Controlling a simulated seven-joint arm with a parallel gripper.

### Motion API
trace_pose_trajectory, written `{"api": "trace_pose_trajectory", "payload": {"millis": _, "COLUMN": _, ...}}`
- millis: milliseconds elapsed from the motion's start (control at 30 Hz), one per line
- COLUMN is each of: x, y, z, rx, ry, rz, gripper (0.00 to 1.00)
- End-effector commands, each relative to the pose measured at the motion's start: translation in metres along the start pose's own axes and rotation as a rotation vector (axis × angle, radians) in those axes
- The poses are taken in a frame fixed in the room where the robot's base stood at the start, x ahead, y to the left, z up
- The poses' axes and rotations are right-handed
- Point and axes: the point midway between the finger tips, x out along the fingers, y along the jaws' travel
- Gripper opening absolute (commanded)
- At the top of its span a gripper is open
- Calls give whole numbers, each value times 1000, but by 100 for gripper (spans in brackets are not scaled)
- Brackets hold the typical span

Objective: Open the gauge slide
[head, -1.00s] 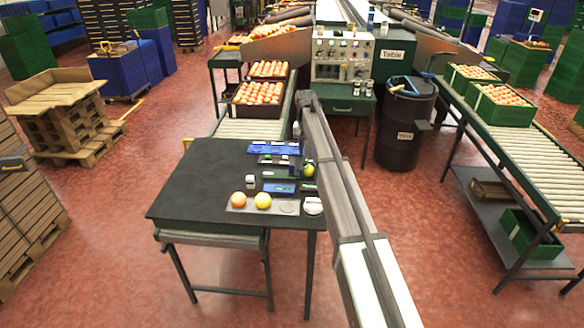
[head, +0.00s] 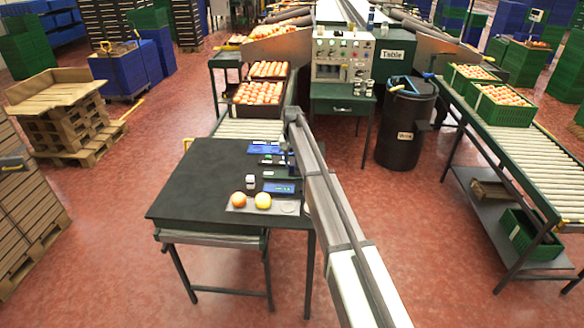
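Several small blue and dark gauge-like pieces lie on the right part of the dark table (head: 190,185). They include a blue piece with a light display (head: 279,188), a dark piece with green (head: 270,161), and a blue piece at the back (head: 262,149). I cannot tell which one is the gauge slide, or whether it is open or shut. My gripper (head: 292,168) is low over the right side of these pieces. Its fingers are too small and too covered by my arm to show whether they are open, shut or touching anything.
The table's left half is clear. A black bin (head: 405,125) stands to the right.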

Motion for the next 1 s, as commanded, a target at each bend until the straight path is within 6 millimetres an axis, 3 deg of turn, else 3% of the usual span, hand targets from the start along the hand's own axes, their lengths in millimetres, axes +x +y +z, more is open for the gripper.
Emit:
{"api": "trace_pose_trajectory", "payload": {"millis": 233, "x": 24, "y": 0, "z": 0, "rx": 0, "ry": -1, "rz": 0, "gripper": 34}}
{"api": "trace_pose_trajectory", "payload": {"millis": 633, "x": 30, "y": 0, "z": 0, "rx": 0, "ry": 0, "rz": 0, "gripper": 34}}
{"api": "trace_pose_trajectory", "payload": {"millis": 1000, "x": 30, "y": 0, "z": 0, "rx": 0, "ry": -1, "rz": 0, "gripper": 0}}
